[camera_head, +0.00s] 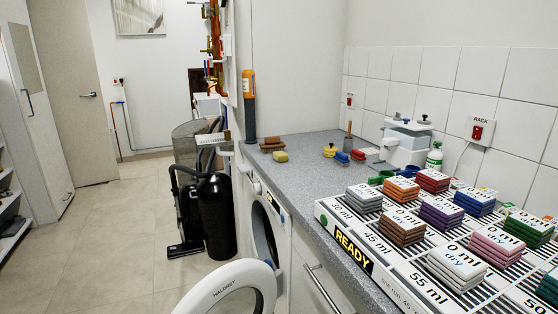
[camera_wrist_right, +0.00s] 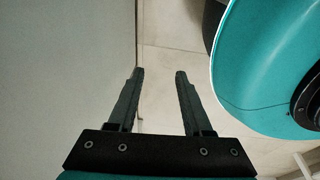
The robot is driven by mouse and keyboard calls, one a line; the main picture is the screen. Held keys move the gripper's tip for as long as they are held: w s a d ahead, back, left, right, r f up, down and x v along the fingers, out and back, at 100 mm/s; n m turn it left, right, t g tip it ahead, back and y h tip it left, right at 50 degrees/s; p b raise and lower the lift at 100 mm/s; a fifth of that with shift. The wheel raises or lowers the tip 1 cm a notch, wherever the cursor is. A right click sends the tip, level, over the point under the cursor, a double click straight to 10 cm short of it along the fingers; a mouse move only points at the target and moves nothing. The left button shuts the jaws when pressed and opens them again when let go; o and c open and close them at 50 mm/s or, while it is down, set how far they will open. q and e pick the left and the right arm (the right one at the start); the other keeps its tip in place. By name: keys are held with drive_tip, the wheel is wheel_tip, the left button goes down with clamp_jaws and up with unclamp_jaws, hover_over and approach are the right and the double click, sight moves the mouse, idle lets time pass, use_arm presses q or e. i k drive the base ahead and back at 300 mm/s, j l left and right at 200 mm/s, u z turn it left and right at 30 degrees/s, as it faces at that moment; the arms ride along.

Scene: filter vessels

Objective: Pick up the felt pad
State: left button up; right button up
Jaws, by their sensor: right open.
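Several stacks of coloured pads stand on a white slatted rack (camera_head: 332,219) on the worktop at the right of the head view. They include a grey stack (camera_head: 364,198), a brown stack (camera_head: 401,227), a purple stack (camera_head: 441,213), a pink stack (camera_head: 495,246) and a white stack (camera_head: 456,269). Several are marked "0 ml dry". I cannot tell which is the felt pad. My right gripper (camera_wrist_right: 160,73) is open in the right wrist view, with nothing between its fingers and no pad near it. Neither gripper shows in the head view.
The grey worktop (camera_head: 305,165) holds small coloured items, a yellow sponge (camera_head: 280,157) and a white dispenser (camera_head: 405,143) farther back. An open washing machine door (camera_head: 228,288) juts out below. A black cylinder (camera_head: 217,215) stands on the floor. The floor at left is clear.

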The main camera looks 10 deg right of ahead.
sight(280, 156)
drive_tip(key=i+j+u, duration=0.35)
drive_tip(key=j, duration=0.4)
drive_tip(key=i+j+u, duration=0.4)
drive_tip(key=j, duration=0.3)
drive_tip(key=i+j+u, duration=0.35)
drive_tip(key=i+j, duration=0.15)
drive_tip(key=i+z, duration=0.75)
drive_tip(key=i+j+z, duration=0.1)
drive_tip(key=i+z, duration=0.15)
drive_tip(key=z, duration=0.15)
drive_tip(key=i+j+z, duration=0.25)
drive_tip(key=z, duration=0.15)
drive_tip(key=i+z, duration=0.2)
drive_tip(key=z, duration=0.25)
drive_tip(key=i+j+z, duration=0.2)
drive_tip(key=z, duration=0.2)
drive_tip(key=i+j+z, duration=0.2)
drive_tip(key=z, duration=0.25)
drive_tip(key=i+j+z, duration=0.1)
drive_tip(key=j+z, duration=0.2)
drive_tip(key=z, duration=0.15)
drive_tip(key=i+j+z, duration=0.2)
drive_tip(key=j+z, duration=0.3)
drive_tip(key=i+j+z, duration=0.1)
drive_tip(key=j+z, duration=0.85)
